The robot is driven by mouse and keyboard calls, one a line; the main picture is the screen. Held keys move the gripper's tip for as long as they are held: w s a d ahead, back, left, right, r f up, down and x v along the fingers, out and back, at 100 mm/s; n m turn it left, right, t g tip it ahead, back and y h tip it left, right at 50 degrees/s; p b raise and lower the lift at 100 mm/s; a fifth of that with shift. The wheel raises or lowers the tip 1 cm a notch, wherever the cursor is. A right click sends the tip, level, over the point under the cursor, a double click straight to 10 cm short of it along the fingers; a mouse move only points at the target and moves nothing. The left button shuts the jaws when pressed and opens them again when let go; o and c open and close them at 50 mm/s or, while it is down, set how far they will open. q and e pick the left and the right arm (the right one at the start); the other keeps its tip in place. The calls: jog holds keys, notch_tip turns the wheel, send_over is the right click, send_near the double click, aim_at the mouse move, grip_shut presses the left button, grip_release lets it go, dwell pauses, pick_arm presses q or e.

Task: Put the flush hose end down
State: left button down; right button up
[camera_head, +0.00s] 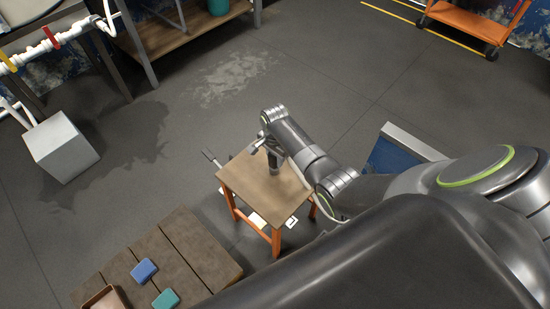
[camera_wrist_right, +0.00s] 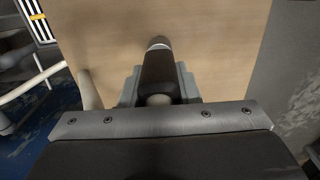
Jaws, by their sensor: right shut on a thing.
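My right gripper (camera_head: 266,147) is over the small wooden-topped stand (camera_head: 242,184) and points down at it. In the right wrist view the gripper (camera_wrist_right: 160,88) is shut on the flush hose end (camera_wrist_right: 159,66), a dark grip with a pale metal tip. The tip is over the tan stand top (camera_wrist_right: 222,50), close to it; I cannot tell whether it touches. The hose end (camera_head: 273,161) also shows below the gripper in the head view. A pale hose (camera_head: 330,209) hangs past the stand's right side. My left gripper is not in view.
A low slatted wooden table (camera_head: 183,248) at the bottom holds a blue block (camera_head: 143,270), a teal block (camera_head: 166,299) and a brown tray (camera_head: 104,297). A grey box (camera_head: 60,146) stands at left on the floor. A blue bin (camera_head: 395,150) is right of the stand. Open floor lies beyond.

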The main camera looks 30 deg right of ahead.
jog(key=o, duration=1.1)
jog(key=shift+f, duration=0.1)
notch_tip(320, 180, up, 11)
jog(key=p, duration=0.3)
jog(key=shift+r, duration=0.65)
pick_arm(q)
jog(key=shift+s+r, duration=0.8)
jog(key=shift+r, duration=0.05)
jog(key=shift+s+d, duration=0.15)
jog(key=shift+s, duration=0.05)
